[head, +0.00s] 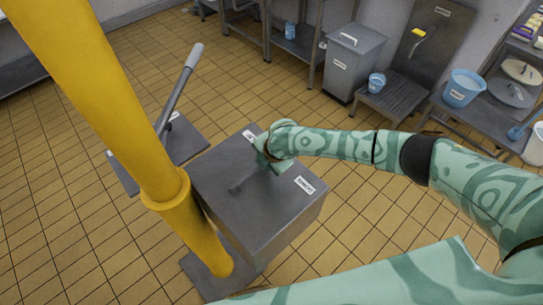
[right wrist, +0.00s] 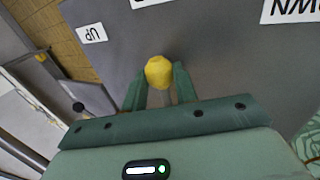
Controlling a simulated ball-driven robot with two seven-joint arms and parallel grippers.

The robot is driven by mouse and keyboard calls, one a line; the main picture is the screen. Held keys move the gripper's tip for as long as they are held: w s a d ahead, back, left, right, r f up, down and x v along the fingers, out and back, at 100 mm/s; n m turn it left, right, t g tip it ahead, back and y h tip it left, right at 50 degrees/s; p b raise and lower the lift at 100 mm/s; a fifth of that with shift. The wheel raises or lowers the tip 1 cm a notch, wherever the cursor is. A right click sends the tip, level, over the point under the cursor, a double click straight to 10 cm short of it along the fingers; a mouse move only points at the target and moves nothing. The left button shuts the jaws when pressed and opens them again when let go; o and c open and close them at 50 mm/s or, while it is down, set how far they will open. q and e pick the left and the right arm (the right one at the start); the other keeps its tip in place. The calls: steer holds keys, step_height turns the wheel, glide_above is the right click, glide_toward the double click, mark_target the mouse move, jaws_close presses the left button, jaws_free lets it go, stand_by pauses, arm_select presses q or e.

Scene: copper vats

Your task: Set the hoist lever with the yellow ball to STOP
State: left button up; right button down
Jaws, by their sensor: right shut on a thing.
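The yellow ball (right wrist: 159,71) of the hoist lever sits between the two fingers of my right gripper (right wrist: 160,88) in the right wrist view. The gripper is shut on it. In the head view my right gripper (head: 268,160) is over the grey hoist box (head: 275,218) and hides the ball. An UP label (right wrist: 91,34) is left of the ball, and a partly cut DOWN label (right wrist: 292,10) is at the upper right. A third label (right wrist: 150,2) between them is cut off by the top edge and cannot be read. My left gripper is out of view.
A thick yellow post (head: 120,110) rises left of the box. Behind it is a grey lever (head: 180,85) on a plate. A grey bin (head: 352,62), a blue bucket (head: 463,88) and benches stand along the back. The tiled floor is clear at left.

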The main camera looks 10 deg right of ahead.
steer(key=shift+s, duration=0.1)
stand_by(0.3)
steer(key=c, duration=1.1)
jaws_free()
steer(key=p+v, duration=0.3)
steer(key=v, duration=1.3)
steer(key=shift+r+p, duration=0.15)
steer(key=shift+p, duration=0.15)
steer(key=shift+a, duration=0.1)
